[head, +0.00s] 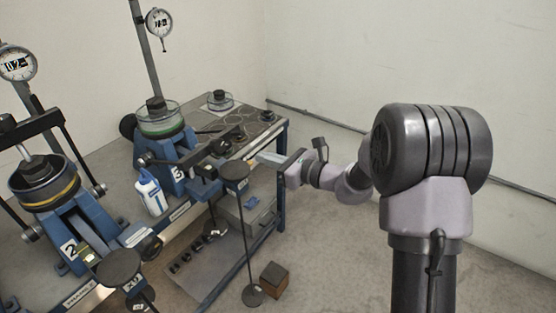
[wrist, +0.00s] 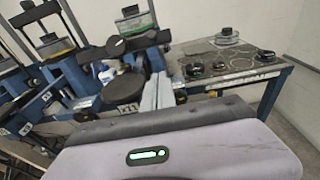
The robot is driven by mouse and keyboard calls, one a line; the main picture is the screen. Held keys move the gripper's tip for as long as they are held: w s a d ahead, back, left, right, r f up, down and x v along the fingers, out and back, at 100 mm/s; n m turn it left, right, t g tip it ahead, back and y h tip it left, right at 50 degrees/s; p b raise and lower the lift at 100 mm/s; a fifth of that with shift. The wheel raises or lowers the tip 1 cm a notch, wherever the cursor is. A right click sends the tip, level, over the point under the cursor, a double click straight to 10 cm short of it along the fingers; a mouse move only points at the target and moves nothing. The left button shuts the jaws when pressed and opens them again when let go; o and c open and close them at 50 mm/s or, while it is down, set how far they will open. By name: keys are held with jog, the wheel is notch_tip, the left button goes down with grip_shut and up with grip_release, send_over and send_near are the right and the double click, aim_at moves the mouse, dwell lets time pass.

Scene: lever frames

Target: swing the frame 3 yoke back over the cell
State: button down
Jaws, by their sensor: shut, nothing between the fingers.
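Frame 3 (head: 174,178) is a blue stand marked 3, at the rear of the bench in the head view. Its cell (head: 161,124), a clear round dish with a green band and a dark top piece, sits on it and also shows in the wrist view (wrist: 134,24). The frame 3 yoke (head: 212,146), a dark crossbar, appears swung down in front of the cell, not over it; the wrist view shows the bar (wrist: 130,43) below the cell. My gripper (head: 262,157) is shut and empty, right of the yoke and apparently apart from it. Its pale fingers show in the wrist view (wrist: 157,91).
Frame 2 (head: 72,235) stands at left with its yoke over its cell. A white bottle (head: 150,193) stands between the frames. A brown block (head: 274,279) lies on the floor; floor at right is clear.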

jog(key=w+a+r+b, duration=0.1)
jog(key=w+a+r, duration=0.2)
jog(key=a, duration=0.1)
jog(key=shift+r, duration=0.15)
jog(key=shift+w, duration=0.1)
